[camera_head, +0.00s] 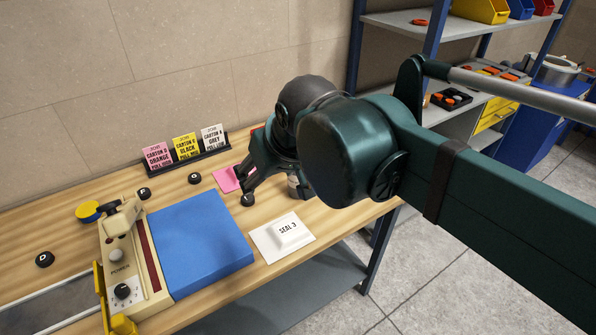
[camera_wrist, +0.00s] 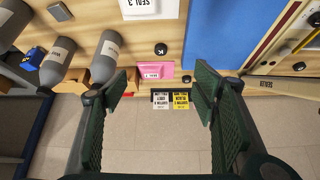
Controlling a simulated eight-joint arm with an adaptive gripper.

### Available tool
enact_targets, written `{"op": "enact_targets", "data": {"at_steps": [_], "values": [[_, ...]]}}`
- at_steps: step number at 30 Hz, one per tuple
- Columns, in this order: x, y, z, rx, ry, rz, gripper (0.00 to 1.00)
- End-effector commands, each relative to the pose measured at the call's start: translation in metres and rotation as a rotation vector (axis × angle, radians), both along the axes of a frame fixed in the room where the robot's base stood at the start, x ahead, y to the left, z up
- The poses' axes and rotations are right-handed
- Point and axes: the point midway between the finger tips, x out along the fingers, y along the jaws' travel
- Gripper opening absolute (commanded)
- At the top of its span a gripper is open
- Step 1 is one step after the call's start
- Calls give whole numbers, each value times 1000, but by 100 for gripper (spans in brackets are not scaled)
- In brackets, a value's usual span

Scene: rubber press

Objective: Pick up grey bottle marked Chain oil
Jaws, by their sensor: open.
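Grey bottles show in the wrist view. One (camera_wrist: 105,58) lies nearest my gripper, just left of the left finger, and a second (camera_wrist: 57,64) is further left. A third (camera_wrist: 12,20) is cut by the left edge. Their labels are too small to read surely, so I cannot tell which is marked Chain oil. My gripper (camera_wrist: 160,92) is open, with nothing between its fingers. In the head view my gripper (camera_head: 256,176) hangs above the right part of the table. Part of a bottle (camera_head: 293,182) shows behind it; my arm hides the rest.
A pink sheet (camera_head: 227,179), black lettered knobs and a card rack (camera_head: 187,161) are beside or behind my gripper. A white SEAL 3 packet (camera_head: 283,237), blue mat (camera_head: 199,242) and cream press (camera_head: 127,262) are in front. Brown boxes stand by the bottles (camera_wrist: 72,81).

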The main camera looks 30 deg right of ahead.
Motion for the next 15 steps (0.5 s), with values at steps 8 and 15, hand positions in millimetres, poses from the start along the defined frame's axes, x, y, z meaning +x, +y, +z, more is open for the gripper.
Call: {"op": "enact_targets", "data": {"at_steps": [8, 15], "values": [[34, -26, 13, 5, 35, -60, 59], [61, -52, 15, 11, 67, -115, 59]]}}
